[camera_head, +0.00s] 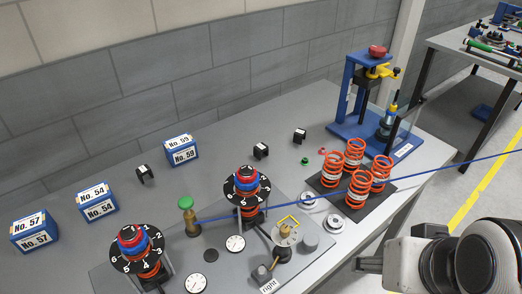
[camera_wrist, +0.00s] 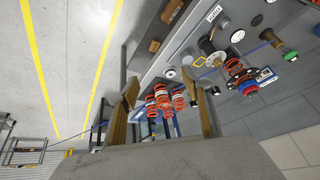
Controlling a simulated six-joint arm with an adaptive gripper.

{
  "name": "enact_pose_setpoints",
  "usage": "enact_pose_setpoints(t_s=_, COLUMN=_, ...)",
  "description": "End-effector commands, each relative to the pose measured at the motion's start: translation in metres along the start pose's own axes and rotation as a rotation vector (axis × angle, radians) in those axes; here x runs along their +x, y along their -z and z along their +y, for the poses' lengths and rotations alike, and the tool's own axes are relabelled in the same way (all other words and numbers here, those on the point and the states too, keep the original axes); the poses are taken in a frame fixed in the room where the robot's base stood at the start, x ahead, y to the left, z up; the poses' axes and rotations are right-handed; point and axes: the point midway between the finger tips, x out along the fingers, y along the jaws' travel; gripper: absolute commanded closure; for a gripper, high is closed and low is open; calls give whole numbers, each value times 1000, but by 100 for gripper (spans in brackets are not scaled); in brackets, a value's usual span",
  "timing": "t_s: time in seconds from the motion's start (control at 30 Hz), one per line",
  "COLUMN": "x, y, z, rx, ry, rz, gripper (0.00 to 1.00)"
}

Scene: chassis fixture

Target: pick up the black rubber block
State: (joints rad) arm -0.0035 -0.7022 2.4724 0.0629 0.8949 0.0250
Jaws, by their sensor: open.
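Three small black blocks, each with some white on it, stand apart on the grey bench in the head view: one at the left (camera_head: 145,174), one at the middle (camera_head: 261,151) and one further right (camera_head: 299,135). I cannot tell which is the rubber block. My gripper (camera_wrist: 165,90) is open and empty in the wrist view, its two tan fingers wide apart. In the head view my arm is at the lower right, beyond the bench's front edge and well away from the blocks. The blocks are too small to make out in the wrist view.
Orange springs (camera_head: 358,188) stand on a black mat right of the blocks, with a blue press (camera_head: 350,90) behind. Dial-topped spring assemblies (camera_head: 246,186) and a green-topped brass post (camera_head: 187,212) stand in front. Blue numbered boxes (camera_head: 98,204) are at left. A blue line crosses the bench.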

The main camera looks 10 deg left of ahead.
Motion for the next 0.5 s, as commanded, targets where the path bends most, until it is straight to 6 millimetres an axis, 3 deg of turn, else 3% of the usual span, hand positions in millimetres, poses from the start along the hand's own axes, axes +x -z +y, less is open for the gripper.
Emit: enact_pose_setpoints(t_s=0.5, x=24, y=68, z=-78, rx=373, ry=251, rz=-116, gripper=51)
